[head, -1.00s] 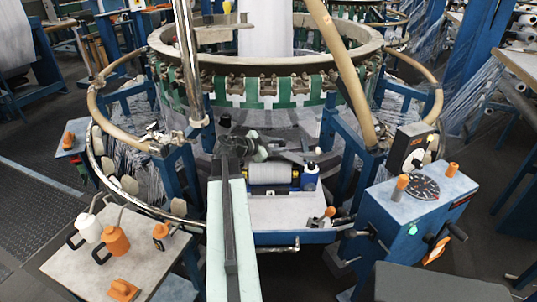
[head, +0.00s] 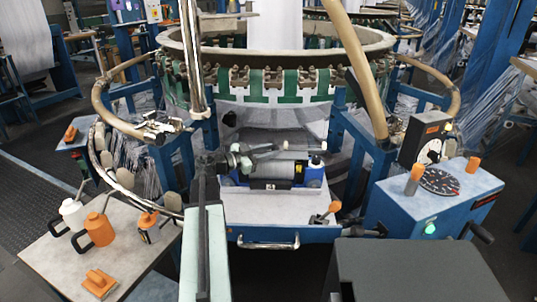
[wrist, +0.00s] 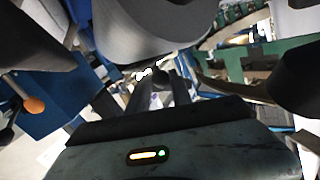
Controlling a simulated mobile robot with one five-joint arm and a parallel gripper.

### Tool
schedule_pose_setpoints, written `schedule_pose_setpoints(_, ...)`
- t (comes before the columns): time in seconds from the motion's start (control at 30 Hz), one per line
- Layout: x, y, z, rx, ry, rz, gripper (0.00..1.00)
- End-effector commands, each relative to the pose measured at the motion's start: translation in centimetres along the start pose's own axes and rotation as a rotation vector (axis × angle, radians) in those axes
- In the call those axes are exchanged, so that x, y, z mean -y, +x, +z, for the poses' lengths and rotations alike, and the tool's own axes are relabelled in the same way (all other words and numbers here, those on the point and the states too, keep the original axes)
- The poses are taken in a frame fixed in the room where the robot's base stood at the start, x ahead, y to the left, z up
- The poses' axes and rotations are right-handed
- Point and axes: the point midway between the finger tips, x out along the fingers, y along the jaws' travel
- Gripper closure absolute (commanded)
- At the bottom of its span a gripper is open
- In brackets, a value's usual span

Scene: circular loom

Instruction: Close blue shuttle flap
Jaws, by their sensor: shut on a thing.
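The blue shuttle (head: 262,184) sits on the white table in front of the loom, with a grey roll (head: 275,169) lying across it. My gripper (head: 255,152) is over the left end of the shuttle in the head view, at its upper back edge. It is shut on what looks like the shuttle flap, seen as a grey bar (head: 290,148) running right above the roll. The jaws and my arm partly hide the flap, so its exact angle is unclear. In the wrist view, large dark shapes fill the picture and the grip point cannot be made out.
The white table (head: 275,215) has a metal handle (head: 268,244) in front and an orange knob (head: 334,207) at right. A blue control box (head: 400,207) stands right. A side table (head: 42,240) with white and orange cans stands left. The loom ring (head: 280,66) rises behind.

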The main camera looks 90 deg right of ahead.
Motion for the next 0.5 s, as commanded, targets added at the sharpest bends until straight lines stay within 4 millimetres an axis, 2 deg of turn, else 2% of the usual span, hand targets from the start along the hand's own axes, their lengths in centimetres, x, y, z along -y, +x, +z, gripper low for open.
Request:
schedule_pose_setpoints(0.3, -0.88, 0.75, 0.13, 0.006, 0.006, 0.024, 1.00)
schedule_pose_setpoints(0.33, -0.91, 0.78, 0.12, 0.005, 0.006, 0.025, 0.71)
schedule_pose_setpoints(0.4, -0.94, 0.81, 0.11, 0.005, 0.006, 0.025, 0.52)
schedule_pose_setpoints(0.5, -0.89, 0.78, 0.09, 0.004, 0.005, 0.023, 0.52)
